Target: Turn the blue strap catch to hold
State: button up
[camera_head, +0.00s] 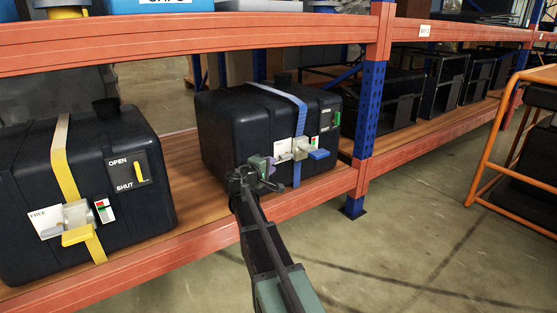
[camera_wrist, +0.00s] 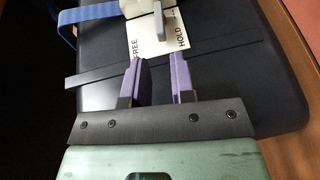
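The blue strap (camera_head: 301,112) runs over the front of the black box on the shelf, in the middle of the head view. A pale buckle (camera_head: 300,147) sits on it, with the blue catch handle (camera_head: 318,154) sticking out to the right. A white card (camera_head: 283,148) lies left of the buckle. In the wrist view, the card (camera_wrist: 147,46) reads FREE and HOLD, and part of the blue strap (camera_wrist: 68,22) shows top left. My gripper (camera_head: 266,166) is beside the card, left of the catch. Its purple fingers (camera_wrist: 159,65) are apart with nothing between them.
Left on the shelf stands another black box (camera_head: 130,125) with a yellow strap and yellow catch (camera_head: 80,235). An OPEN/SHUT valve panel (camera_head: 328,115) is right of the blue strap. A blue upright (camera_head: 370,110) stands to the right. The floor (camera_head: 410,220) in front is clear.

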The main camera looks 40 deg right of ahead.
jog(key=shift+s+a, duration=0.2)
jog(key=shift+a, duration=0.25)
